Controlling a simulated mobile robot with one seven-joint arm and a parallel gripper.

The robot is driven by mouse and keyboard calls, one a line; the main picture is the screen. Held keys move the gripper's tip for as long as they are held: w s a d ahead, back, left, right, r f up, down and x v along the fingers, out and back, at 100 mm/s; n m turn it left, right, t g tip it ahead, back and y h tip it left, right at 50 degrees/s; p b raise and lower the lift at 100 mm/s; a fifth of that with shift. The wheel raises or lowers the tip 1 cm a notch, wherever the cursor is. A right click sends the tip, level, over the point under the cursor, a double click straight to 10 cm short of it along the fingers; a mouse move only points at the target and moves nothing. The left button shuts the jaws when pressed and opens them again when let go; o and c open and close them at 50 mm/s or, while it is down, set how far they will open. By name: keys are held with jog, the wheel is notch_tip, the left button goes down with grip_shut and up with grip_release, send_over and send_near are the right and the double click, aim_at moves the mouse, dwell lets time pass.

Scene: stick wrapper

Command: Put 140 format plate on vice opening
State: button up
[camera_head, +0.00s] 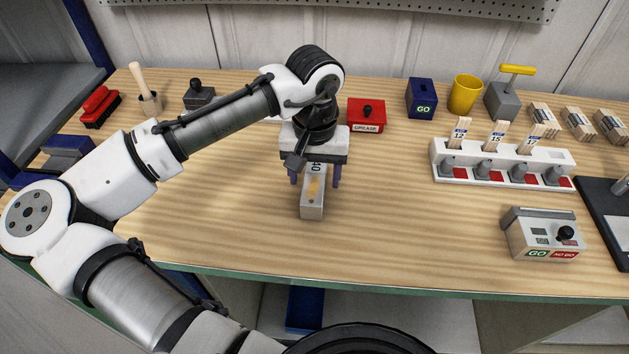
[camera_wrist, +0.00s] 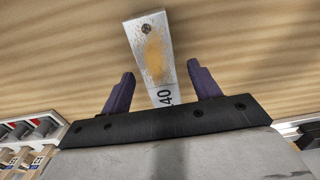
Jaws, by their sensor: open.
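The 140 format plate (camera_head: 312,204) is a long grey metal bar on the wooden bench, with "40" readable and an orange-brown patch on top. In the wrist view the plate (camera_wrist: 152,50) runs between my fingers, with a screw at its far end. My gripper (camera_head: 315,180) is open, pointing down over the plate, with one purple finger on each side. The wrist view shows gaps between my gripper (camera_wrist: 161,72) and the plate's sides.
A red grease box (camera_head: 366,116), a blue GO box (camera_head: 421,98) and a yellow cup (camera_head: 465,94) stand behind. A white rack (camera_head: 500,165) with numbered sticks and a GO/NO GO gauge (camera_head: 543,235) stand right. A red brush (camera_head: 100,107) lies back left.

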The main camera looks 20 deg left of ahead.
grip_shut()
dwell(0.4)
jog(key=shift+r, duration=0.1)
